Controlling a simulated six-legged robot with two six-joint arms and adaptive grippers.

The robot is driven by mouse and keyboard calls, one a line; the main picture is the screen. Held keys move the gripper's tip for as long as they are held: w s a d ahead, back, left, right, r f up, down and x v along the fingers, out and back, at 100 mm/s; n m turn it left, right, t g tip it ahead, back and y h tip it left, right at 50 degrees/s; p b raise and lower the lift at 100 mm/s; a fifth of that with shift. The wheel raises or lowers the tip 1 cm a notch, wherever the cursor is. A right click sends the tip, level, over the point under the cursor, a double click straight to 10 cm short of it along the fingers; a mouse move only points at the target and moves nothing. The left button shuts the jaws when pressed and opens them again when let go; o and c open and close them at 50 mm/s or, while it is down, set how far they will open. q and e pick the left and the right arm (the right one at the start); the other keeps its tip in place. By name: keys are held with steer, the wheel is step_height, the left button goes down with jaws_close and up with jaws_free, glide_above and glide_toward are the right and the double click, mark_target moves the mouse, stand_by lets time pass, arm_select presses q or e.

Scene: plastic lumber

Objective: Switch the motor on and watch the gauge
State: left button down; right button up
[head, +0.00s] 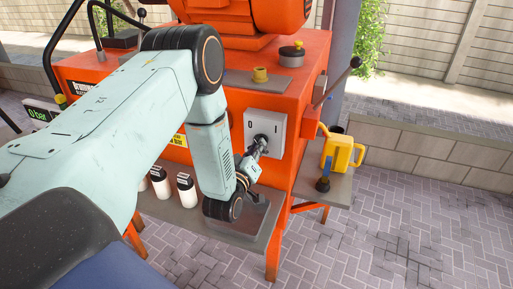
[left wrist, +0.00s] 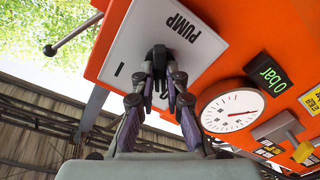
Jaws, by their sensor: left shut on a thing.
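The pump switch sits on a light grey plate (head: 279,124) marked 0 and I, on the front of the orange machine. My left gripper (head: 262,144) is shut on the dark switch knob (left wrist: 158,56), which the fingers partly cover. The left wrist view shows the plate (left wrist: 120,48) with the word PUMP and the gripper (left wrist: 160,75) on the knob. I cannot tell which mark the knob points to. The round white gauge (left wrist: 226,112) has a thin needle.
Several white bottles (head: 187,192) stand on the grey front shelf (head: 250,232) under the machine (head: 300,85). A yellow can (head: 342,153) and a dark-topped item (head: 323,184) stand on the side shelf (head: 336,193). The paving (head: 420,230) at the right is clear.

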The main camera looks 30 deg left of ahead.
arm_select(q)
steer(key=m+p, duration=0.3)
steer(key=m, duration=1)
steer(key=shift+d+m, duration=0.15)
steer(key=shift+m, duration=0.25)
stand_by(0.4)
steer(key=c, duration=1.4)
jaws_free()
